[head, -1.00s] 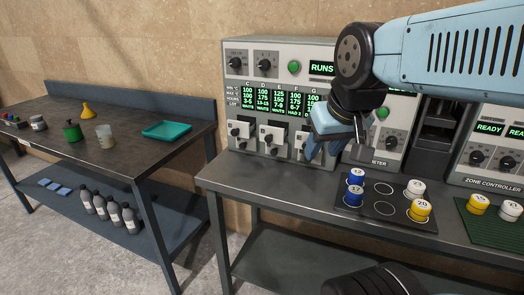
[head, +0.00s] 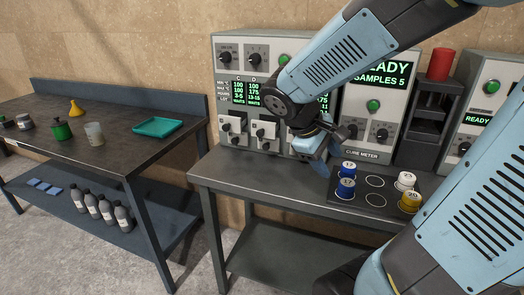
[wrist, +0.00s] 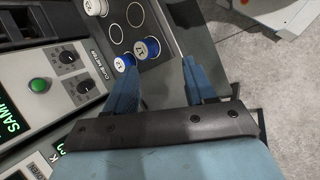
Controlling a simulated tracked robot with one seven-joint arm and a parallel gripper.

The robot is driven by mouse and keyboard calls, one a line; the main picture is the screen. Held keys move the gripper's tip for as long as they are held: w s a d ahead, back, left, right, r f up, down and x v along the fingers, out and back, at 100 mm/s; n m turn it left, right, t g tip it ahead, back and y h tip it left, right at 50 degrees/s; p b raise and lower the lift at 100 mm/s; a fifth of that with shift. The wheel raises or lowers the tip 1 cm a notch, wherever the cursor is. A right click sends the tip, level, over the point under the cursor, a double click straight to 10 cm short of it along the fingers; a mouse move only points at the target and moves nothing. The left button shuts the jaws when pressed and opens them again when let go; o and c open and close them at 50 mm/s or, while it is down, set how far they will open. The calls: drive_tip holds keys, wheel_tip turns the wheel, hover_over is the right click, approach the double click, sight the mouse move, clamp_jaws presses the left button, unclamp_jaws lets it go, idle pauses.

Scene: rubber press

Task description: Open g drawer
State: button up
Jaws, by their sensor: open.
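The grey press machine (head: 226,58) stands on the bench in the head view, with columns C and D readable on its front. White drawer fronts with dark handles sit below, one at the left (head: 232,128) and one beside it (head: 265,136). My arm covers the columns and drawers farther right, so the G drawer is hidden and I cannot tell its state. My gripper (head: 326,172) is open and empty, pointing down in front of the machine's right end, just left of the blue jars. In the wrist view its two blue fingers (wrist: 158,72) are spread apart.
A dark tray (head: 352,203) holds blue jars (head: 347,178), also close to a fingertip in the wrist view (wrist: 146,48), plus white and yellow jars (head: 410,201). The cure meter (head: 352,108) stands behind. The bench front left of the tray (head: 255,180) is clear.

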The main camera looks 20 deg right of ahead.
drive_tip(key=w+d+f+n+h, duration=0.1)
drive_tip(key=w+f+n+h, duration=0.2)
drive_tip(key=w+n+h, duration=0.25)
drive_tip(key=n+t+y, duration=0.2)
drive_tip(key=n+t, duration=1.2)
drive_tip(key=n, duration=0.3)
approach(265, 147)
drive_tip(key=shift+h, duration=0.25)
drive_tip(key=v, duration=0.5)
drive_tip(key=shift+s+a+f, duration=0.1)
drive_tip(key=shift+s+f, duration=0.05)
drive_tip(key=shift+f, duration=0.1)
drive_tip(key=x, duration=1.4)
drive_tip(key=shift+a, duration=0.15)
drive_tip(key=shift+c, duration=0.2)
clamp_jaws()
